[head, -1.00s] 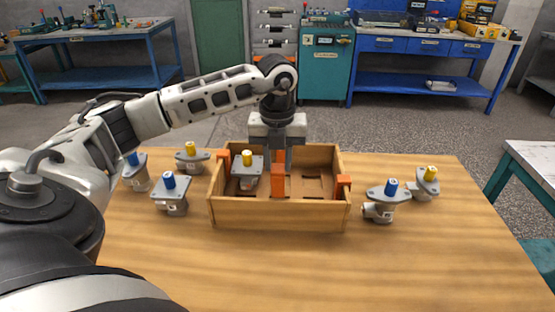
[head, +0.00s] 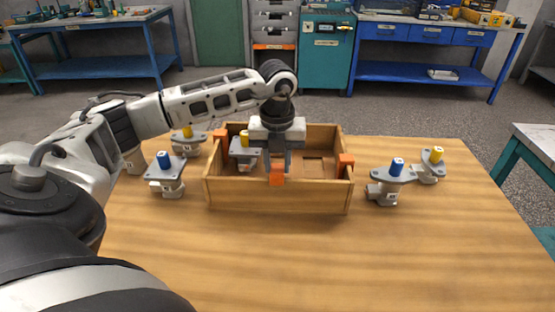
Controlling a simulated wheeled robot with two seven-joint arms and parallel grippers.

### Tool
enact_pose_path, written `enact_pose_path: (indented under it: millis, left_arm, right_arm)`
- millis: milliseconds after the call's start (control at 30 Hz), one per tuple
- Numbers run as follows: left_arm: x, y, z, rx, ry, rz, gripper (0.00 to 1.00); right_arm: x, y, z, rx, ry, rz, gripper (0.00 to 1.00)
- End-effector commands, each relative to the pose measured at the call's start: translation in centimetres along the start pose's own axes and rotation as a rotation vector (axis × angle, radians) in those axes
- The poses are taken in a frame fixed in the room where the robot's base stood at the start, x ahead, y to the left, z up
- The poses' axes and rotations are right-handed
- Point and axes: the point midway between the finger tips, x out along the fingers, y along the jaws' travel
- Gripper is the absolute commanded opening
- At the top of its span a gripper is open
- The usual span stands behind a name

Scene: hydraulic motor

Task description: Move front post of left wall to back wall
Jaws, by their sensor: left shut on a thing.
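An open wooden box (head: 280,198) stands on the table. My left gripper (head: 277,166) reaches down over the box and is shut on the middle orange post. The fingers hide the post's upper part, and I cannot tell whether it is still seated on the wall. My right gripper is not in view.
A grey motor with a yellow cap (head: 244,153) stands in the box's left part. Other motors stand left (head: 166,177) and right (head: 391,184) of the box. The near table (head: 330,260) is clear.

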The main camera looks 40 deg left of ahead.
Motion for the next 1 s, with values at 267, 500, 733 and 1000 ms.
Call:
enact_pose_path:
  millis: [267, 500, 733, 1000]
  left_arm:
    - [0.7, -0.04, -0.51, 0.007, 0.017, 0.005, 0.0]
    - [0.7, -0.04, -0.53, 0.008, 0.018, 0.006, 0.0]
    - [0.95, -0.03, -0.55, 0.008, 0.018, 0.007, 0.0]
    - [1.37, -0.03, -0.57, 0.008, 0.018, 0.007, 0.0]
  right_arm:
    - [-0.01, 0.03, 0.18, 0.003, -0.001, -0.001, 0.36]
    - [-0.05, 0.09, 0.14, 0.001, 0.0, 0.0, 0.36]
    - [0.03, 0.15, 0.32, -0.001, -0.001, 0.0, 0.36]
    - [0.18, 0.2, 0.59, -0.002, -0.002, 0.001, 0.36]
